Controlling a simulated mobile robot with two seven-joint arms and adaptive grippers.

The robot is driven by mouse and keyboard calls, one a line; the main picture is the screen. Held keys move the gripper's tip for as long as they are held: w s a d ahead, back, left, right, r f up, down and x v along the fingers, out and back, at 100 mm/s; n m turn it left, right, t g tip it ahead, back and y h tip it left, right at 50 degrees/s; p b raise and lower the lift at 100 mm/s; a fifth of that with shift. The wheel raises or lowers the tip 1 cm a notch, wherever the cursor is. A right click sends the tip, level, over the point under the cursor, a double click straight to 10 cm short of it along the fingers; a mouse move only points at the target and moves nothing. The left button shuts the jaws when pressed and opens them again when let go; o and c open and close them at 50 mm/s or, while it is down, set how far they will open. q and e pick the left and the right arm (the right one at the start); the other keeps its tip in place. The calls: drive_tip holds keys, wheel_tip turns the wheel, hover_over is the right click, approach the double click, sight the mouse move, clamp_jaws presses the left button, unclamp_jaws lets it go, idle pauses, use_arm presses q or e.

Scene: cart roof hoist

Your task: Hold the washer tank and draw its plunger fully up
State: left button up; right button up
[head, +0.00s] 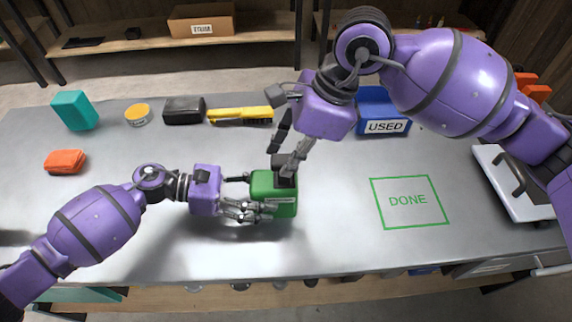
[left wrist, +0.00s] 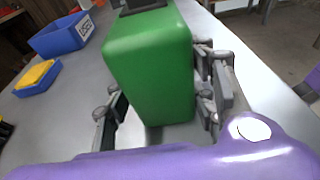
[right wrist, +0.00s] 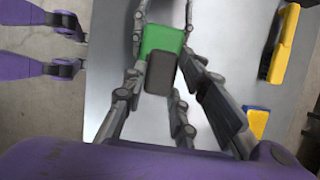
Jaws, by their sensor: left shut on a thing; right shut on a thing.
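The washer tank (head: 275,207) is a green box standing upright on the grey bench; it also fills the middle of the left wrist view (left wrist: 150,70). My left gripper (head: 256,205) is shut on it from the left, with fingers on both sides. The black plunger handle (head: 285,181) sits low over the tank's top, and no rod shows between them. My right gripper (head: 287,160) reaches down from above and is shut on the handle. In the right wrist view the dark handle (right wrist: 161,74) lies between its fingers, partly covering the green tank (right wrist: 163,38).
A green DONE outline (head: 408,201) lies empty on the bench to the right. A blue USED bin (head: 383,112) stands behind.

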drive_tip(key=shift+r, duration=0.9)
idle(0.3)
drive_tip(key=shift+r, duration=0.7)
idle(0.4)
drive_tip(key=shift+r, duration=0.15)
drive_tip(key=o, duration=1.2)
drive_tip(key=shift+v, duration=2.9)
